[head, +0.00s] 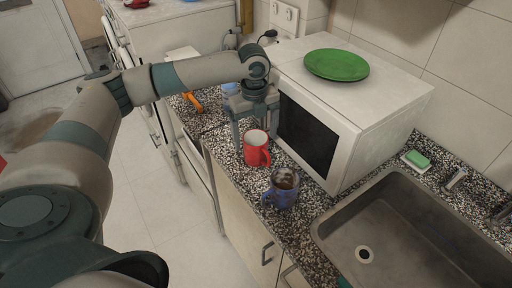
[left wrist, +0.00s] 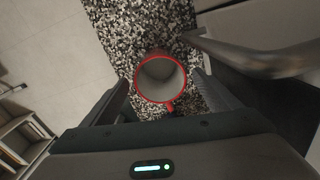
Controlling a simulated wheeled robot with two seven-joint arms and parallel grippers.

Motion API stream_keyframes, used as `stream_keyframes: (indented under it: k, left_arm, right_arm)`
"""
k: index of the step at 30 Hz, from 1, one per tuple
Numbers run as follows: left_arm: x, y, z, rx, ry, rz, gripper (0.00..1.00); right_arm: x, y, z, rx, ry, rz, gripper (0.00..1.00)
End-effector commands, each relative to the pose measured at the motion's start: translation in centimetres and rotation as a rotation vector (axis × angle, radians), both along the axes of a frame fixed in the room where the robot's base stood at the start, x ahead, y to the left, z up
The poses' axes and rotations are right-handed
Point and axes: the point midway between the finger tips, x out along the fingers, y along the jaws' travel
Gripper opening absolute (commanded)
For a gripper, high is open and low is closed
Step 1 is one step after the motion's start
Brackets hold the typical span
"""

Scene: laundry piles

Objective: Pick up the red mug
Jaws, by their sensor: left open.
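The red mug (head: 256,148) stands upright on the speckled counter in front of the microwave, its handle toward the lower right in the head view. My left gripper (head: 253,122) is open and points down just above and behind the mug in that view. In the left wrist view the red mug (left wrist: 160,78) shows from above, with a red rim and a pale, empty inside. It lies between and slightly beyond the two fingers of my left gripper (left wrist: 166,98), and its handle points toward the palm. I cannot tell whether a finger touches it. My right gripper is not in view.
A blue mug (head: 283,188) with dark contents stands close to the red mug. The white microwave (head: 345,110) with a green plate (head: 337,65) on top is right beside the gripper. A sink (head: 335,232) lies at the lower right. The counter is narrow.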

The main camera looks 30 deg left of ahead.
Motion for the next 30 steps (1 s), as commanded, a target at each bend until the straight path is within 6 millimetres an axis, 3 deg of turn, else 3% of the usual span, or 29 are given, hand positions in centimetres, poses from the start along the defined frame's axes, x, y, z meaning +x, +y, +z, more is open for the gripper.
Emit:
stream_keyframes:
  k: [2,9,23,26,30]
  left_arm:
    - [0.0,-0.1,-0.8,0.001,0.004,0.000,0.83]
    - [0.0,-0.1,-3.1,0.001,0.001,0.000,0.83]
    - [0.1,-0.1,-3.3,0.001,-0.001,-0.001,0.83]
    - [0.1,-0.1,-3.3,0.001,-0.001,-0.001,0.64]
    - [0.1,-0.1,-3.3,0.001,-0.001,-0.001,0.31]
  right_arm:
    - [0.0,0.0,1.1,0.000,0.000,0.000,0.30]
    - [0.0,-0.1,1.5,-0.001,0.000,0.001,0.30]
    - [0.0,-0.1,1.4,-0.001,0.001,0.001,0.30]
    - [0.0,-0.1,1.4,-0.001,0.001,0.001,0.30]
    - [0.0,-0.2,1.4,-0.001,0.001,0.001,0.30]
